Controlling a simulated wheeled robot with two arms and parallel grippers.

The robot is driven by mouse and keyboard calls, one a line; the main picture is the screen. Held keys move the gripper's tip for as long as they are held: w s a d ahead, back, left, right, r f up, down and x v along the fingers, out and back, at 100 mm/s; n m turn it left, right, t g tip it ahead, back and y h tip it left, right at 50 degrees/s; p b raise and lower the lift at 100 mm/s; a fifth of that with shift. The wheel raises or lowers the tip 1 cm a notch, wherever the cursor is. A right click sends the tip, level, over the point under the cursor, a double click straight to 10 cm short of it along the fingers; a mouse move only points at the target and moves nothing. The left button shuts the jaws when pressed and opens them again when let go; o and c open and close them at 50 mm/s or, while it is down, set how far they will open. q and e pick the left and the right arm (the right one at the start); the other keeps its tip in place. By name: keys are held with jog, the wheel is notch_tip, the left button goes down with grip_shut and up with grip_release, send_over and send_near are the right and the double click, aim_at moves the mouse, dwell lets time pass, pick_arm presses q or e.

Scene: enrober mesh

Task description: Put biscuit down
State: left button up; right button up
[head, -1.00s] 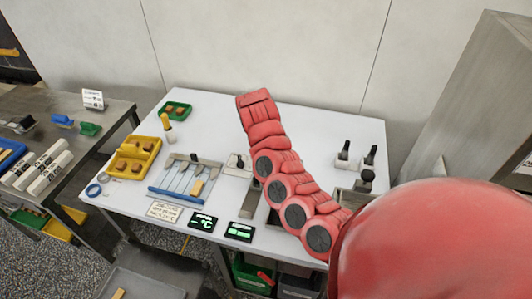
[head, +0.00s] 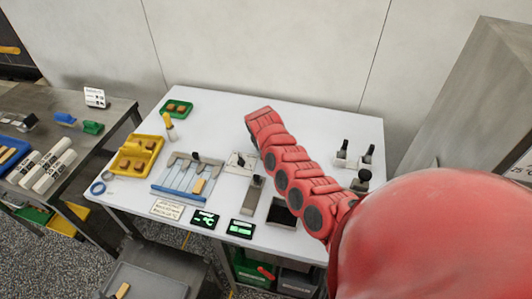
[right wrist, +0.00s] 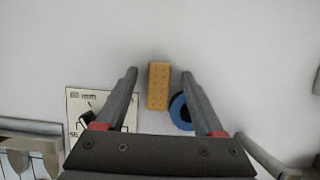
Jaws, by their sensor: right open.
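In the right wrist view a rectangular golden biscuit (right wrist: 159,85) lies on the white table top between and just ahead of my right gripper's fingertips (right wrist: 158,80). The fingers are spread, with a visible gap on each side of the biscuit. In the head view my red right arm covers this biscuit and the gripper. Another pale biscuit (head: 199,186) lies on the blue-edged wire rack (head: 178,190) at the middle left of the table. My left gripper is in neither view.
A blue round item (right wrist: 181,112) lies just right of the biscuit, close to the right finger. A yellow tray (head: 153,158) and green tray (head: 188,106) hold brown pieces. Table around the biscuit's far side is clear.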

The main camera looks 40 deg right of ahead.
jog(key=c, duration=1.1)
jog(key=shift+r, duration=0.15)
